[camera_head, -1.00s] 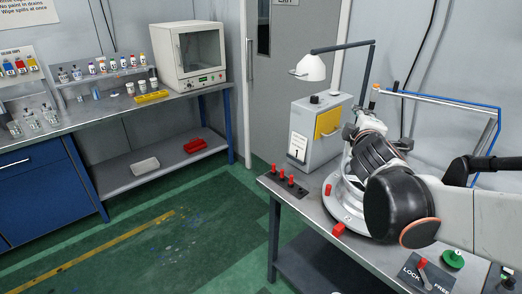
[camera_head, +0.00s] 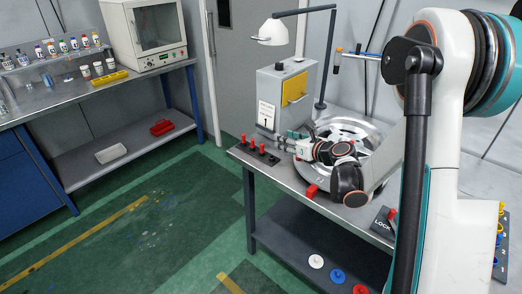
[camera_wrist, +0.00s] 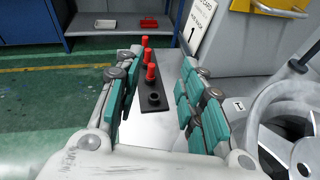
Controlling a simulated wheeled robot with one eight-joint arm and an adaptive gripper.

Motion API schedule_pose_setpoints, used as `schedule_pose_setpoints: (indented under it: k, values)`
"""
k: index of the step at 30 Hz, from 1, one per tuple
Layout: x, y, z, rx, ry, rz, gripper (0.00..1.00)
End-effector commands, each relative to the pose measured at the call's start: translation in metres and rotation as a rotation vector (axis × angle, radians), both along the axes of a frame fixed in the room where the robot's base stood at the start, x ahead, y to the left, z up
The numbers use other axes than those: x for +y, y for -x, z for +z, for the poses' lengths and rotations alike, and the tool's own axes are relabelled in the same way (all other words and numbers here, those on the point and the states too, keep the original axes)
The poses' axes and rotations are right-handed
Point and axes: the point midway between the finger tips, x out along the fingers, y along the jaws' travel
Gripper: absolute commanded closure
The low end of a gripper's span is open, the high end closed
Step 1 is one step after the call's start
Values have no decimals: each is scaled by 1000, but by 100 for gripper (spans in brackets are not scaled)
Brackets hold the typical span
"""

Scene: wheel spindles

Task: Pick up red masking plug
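Three red masking plugs stand upright in a row on a dark holder strip (camera_head: 268,156) at the left end of the workbench; one is the nearest red plug (camera_head: 262,148). In the wrist view the same row shows between the fingers, with the nearest red plug (camera_wrist: 151,72) behind an empty black socket (camera_wrist: 154,99) on the strip. My gripper (camera_wrist: 158,72) is open and empty, its teal-padded fingers on either side of the row in the picture. In the head view my gripper (camera_head: 285,145) is low over the bench, just right of the strip. I see no contact with a plug.
A grey cabinet (camera_head: 270,85) with a yellow panel and a card stands behind the strip. A silver wheel (camera_head: 365,128) lies right of my gripper. A red piece (camera_head: 311,191) sits at the bench's front edge. A desk lamp (camera_head: 272,33) overhangs the cabinet. Floor to the left is clear.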

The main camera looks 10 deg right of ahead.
Motion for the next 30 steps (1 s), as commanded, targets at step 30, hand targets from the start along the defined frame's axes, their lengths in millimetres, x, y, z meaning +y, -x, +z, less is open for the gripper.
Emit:
schedule_pose_setpoints:
  k: [30]
  values:
    - [36, -74, -81, 45, 126, 77, 64]
